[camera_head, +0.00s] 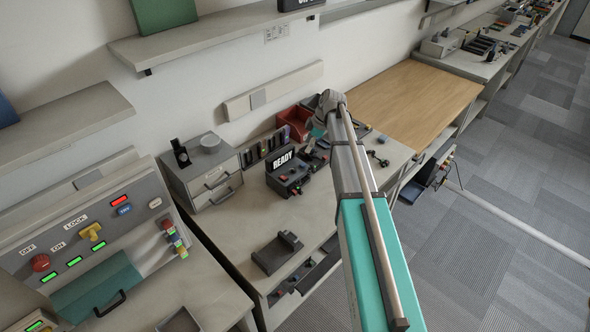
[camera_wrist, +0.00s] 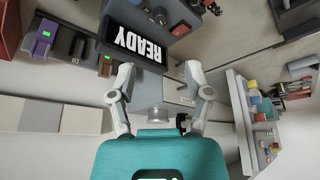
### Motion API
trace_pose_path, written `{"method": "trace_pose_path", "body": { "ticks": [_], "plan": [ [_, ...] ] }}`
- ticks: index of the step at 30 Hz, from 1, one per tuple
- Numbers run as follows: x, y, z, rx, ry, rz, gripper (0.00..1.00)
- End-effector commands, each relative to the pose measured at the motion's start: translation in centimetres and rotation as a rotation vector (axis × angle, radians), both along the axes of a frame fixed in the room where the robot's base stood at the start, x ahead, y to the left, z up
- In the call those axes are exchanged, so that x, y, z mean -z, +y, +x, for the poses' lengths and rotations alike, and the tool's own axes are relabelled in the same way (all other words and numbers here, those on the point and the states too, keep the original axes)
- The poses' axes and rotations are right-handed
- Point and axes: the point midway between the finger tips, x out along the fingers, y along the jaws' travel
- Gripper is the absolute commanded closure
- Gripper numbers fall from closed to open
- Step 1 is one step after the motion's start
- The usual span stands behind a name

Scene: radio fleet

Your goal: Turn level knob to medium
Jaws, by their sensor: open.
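A dark control box (camera_head: 287,182) with a lit READY display (camera_head: 283,158) stands on the middle bench, with small knobs and a red button on it. In the wrist view the READY display (camera_wrist: 136,41) appears upside down, with a dark knob (camera_wrist: 160,16) and a red button (camera_wrist: 180,30) beside it. No level label is readable, so I cannot tell which knob is the level knob. My gripper (camera_wrist: 158,70) is open, its two fingers apart, with nothing gripped between them. In the head view my arm covers the gripper's end, near the back of the bench.
A grey drawer unit (camera_head: 207,172) stands left of the box and a red bin (camera_head: 294,122) behind it. A dark cradle (camera_head: 277,253) lies in front. A lock panel (camera_head: 85,235) is at left. A bare wooden bench top (camera_head: 415,98) lies to the right.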

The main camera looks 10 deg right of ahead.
Motion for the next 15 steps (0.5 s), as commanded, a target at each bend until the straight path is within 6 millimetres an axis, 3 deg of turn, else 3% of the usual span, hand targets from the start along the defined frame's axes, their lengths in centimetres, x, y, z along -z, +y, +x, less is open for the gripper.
{"method": "trace_pose_path", "body": {
  "ticks": [15],
  "plan": [
    [4.2, 1.6, 0.3, -0.001, 0.0, 0.0, 0.36]
  ]
}}
